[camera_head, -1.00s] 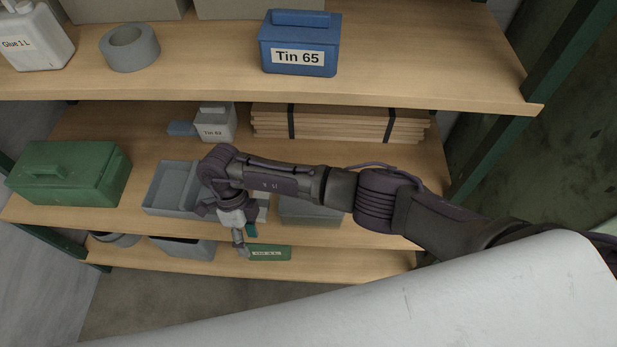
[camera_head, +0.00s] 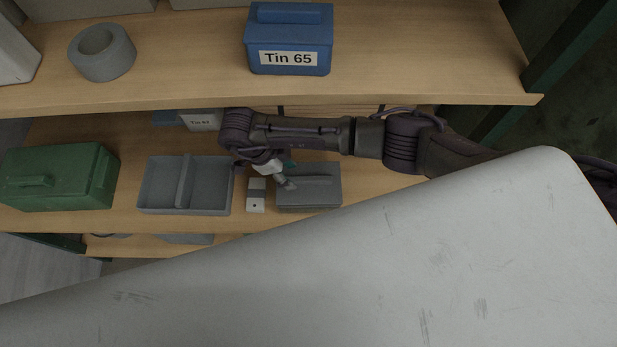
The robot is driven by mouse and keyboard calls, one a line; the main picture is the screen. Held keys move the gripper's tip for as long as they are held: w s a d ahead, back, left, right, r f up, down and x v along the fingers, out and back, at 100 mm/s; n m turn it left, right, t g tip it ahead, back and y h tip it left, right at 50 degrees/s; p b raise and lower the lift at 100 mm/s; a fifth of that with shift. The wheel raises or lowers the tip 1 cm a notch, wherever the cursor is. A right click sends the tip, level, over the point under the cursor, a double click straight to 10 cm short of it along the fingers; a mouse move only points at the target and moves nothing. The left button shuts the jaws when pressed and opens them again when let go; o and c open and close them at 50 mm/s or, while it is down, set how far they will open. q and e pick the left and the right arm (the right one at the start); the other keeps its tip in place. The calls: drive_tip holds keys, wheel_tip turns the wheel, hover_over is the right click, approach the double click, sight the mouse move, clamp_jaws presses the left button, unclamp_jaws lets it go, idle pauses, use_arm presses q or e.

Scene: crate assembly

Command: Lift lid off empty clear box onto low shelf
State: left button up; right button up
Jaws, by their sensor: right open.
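My right gripper (camera_head: 284,180) comes in from the right over the middle shelf. It is open, at the left end of a small grey box with a ridged lid (camera_head: 312,191). I cannot tell whether its fingers touch the lid. The box looks dull grey rather than clear, and its inside is hidden. A grey open tray with a divider (camera_head: 185,188) stands to the left and looks empty. The low shelf (camera_head: 125,246) shows only as a strip below, mostly hidden. My left gripper is not in view.
A small white and grey block (camera_head: 256,197) stands between tray and lidded box. A green toolbox (camera_head: 58,178) is at the left. Above, the upper shelf (camera_head: 400,75) carries the blue Tin 65 (camera_head: 290,40) and a grey tape roll (camera_head: 102,52). A green post (camera_head: 570,50) rises at right.

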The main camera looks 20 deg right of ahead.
sight(308, 179)
drive_tip(key=d, duration=0.1)
drive_tip(key=s+d+p, duration=0.1)
drive_tip(key=shift+d+r, duration=0.15)
drive_tip(key=shift+d, duration=0.15)
drive_tip(key=x, duration=0.1)
drive_tip(key=p+x, duration=0.1)
drive_tip(key=x, duration=0.1)
drive_tip(key=shift+d+r+p, duration=0.1)
drive_tip(key=shift+d+p, duration=0.2)
drive_tip(key=shift+d, duration=0.05)
drive_tip(key=shift+f, duration=0.25)
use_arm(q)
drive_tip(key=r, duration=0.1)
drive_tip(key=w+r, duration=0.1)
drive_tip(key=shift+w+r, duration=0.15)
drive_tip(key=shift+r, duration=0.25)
use_arm(e)
clamp_jaws()
